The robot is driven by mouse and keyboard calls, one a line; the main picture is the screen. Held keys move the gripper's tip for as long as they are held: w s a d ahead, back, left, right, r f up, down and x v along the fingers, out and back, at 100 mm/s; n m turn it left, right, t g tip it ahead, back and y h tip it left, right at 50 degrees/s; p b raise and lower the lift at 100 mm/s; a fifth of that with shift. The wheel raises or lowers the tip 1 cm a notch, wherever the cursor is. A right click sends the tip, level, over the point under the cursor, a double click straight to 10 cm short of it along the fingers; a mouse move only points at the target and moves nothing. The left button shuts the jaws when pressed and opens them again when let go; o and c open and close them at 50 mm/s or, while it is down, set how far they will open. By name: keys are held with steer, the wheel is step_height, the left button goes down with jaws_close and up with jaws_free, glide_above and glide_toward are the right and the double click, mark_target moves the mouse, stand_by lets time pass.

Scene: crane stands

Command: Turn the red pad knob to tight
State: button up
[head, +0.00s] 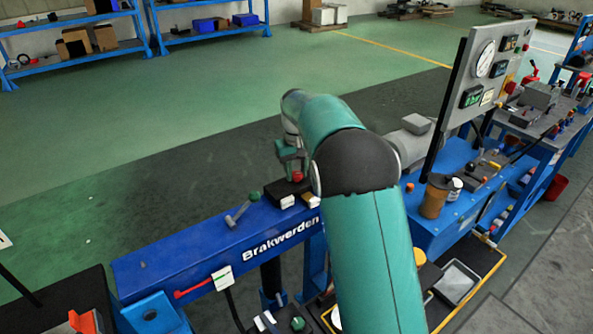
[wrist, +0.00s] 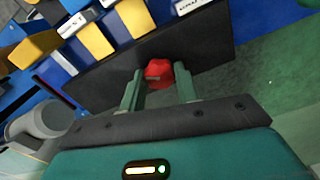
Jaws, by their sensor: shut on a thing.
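The red pad knob (head: 297,178) sits on a dark block on top of the blue Brakwerden beam (head: 200,262). In the wrist view the red knob (wrist: 159,73) is between my two green fingertips, against a dark plate. My gripper (head: 289,163) reaches down onto the knob from above in the head view. My gripper (wrist: 159,86) is shut on the knob, one finger on each side. Part of the knob is hidden by the fingers in the head view. I cannot read any tight mark or tell how far the knob is turned.
A lever with a green knob (head: 243,208) stands left of my gripper on the beam. A red lever (head: 195,287) is on the beam's front side. A gauge panel (head: 487,68) and a brown cup (head: 435,196) are to the right.

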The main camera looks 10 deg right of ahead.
mark_target(297, 173)
steer(key=m, duration=0.5)
steer(key=shift+s+d+f+m, duration=0.1)
steer(key=shift+f+m, duration=0.1)
steer(key=shift+m, duration=0.1)
steer(key=m, duration=0.4)
steer(key=shift+m, duration=0.4)
steer(key=o, duration=1)
steer(key=shift+c, duration=0.2)
steer(key=shift+r, duration=0.1)
step_height(297, 173, up, 14)
